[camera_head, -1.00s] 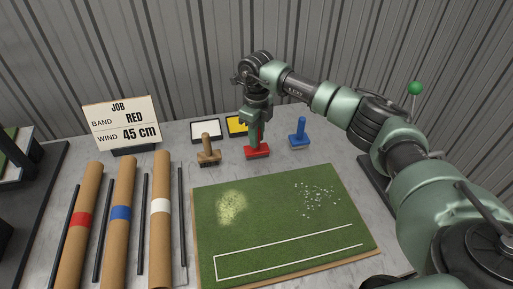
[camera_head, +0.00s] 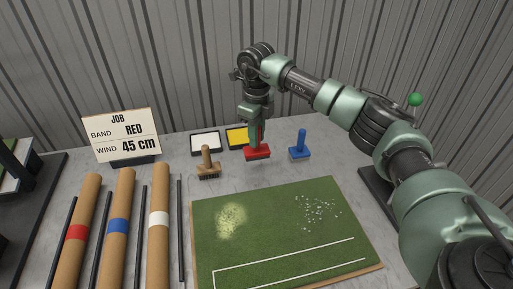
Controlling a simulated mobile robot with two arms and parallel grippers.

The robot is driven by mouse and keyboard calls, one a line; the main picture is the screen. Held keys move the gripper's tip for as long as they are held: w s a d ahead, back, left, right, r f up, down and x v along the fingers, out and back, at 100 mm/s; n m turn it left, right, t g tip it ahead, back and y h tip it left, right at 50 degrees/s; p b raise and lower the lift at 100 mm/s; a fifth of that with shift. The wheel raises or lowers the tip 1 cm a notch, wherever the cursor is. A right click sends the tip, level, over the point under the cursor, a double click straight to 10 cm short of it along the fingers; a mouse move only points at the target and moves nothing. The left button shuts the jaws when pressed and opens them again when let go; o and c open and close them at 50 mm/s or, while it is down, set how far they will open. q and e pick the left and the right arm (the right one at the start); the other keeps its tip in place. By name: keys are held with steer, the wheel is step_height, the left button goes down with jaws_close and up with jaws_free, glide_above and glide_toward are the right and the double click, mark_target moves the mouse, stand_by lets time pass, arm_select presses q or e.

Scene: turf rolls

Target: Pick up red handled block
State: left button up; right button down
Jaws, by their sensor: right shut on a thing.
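The red handled block (camera_head: 257,154) has a flat red base and an upright red handle. My right gripper (camera_head: 255,132) comes down from above and is shut on its handle, hiding much of it. The block is upright and looks slightly raised over the table, between a wooden handled block (camera_head: 208,168) on its left and a blue handled block (camera_head: 299,150) on its right. My left gripper is not in view.
A green turf sheet (camera_head: 275,235) lies in front. White (camera_head: 205,141) and yellow (camera_head: 237,137) trays sit behind. A job sign (camera_head: 121,136) reads RED, 45 cm.

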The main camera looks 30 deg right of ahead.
step_height(320, 180, up, 15)
steer(key=b, duration=0.1)
steer(key=shift+b, duration=0.3)
